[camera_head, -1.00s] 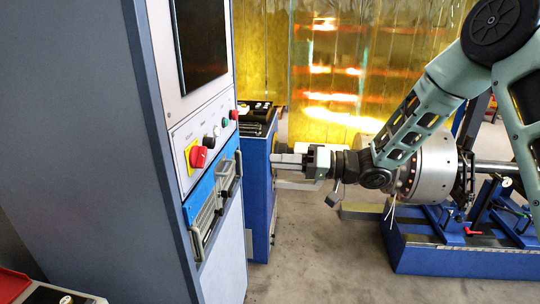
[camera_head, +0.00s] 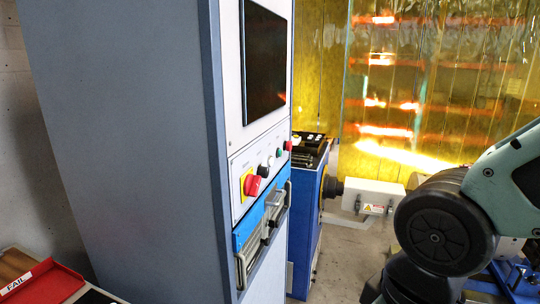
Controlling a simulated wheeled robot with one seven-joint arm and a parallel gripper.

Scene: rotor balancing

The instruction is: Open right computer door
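A tall grey-blue cabinet (camera_head: 130,130) fills the left and middle of the head view. Its front faces right and is seen at a steep angle. A blue rack unit (camera_head: 244,231) with grey metal handles (camera_head: 262,228) sits in the front below the control panel. Which part is the right computer door cannot be told for sure; no front panel looks swung open. My arm shows at the lower right, apart from the cabinet. My gripper is not visible.
A red rotary switch (camera_head: 252,186) and small buttons sit on the panel below a dark screen (camera_head: 264,60). A blue machine (camera_head: 308,215) with a white box (camera_head: 372,196) stands behind. A red FAIL tray (camera_head: 45,283) is at lower left. Yellow curtains hang behind.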

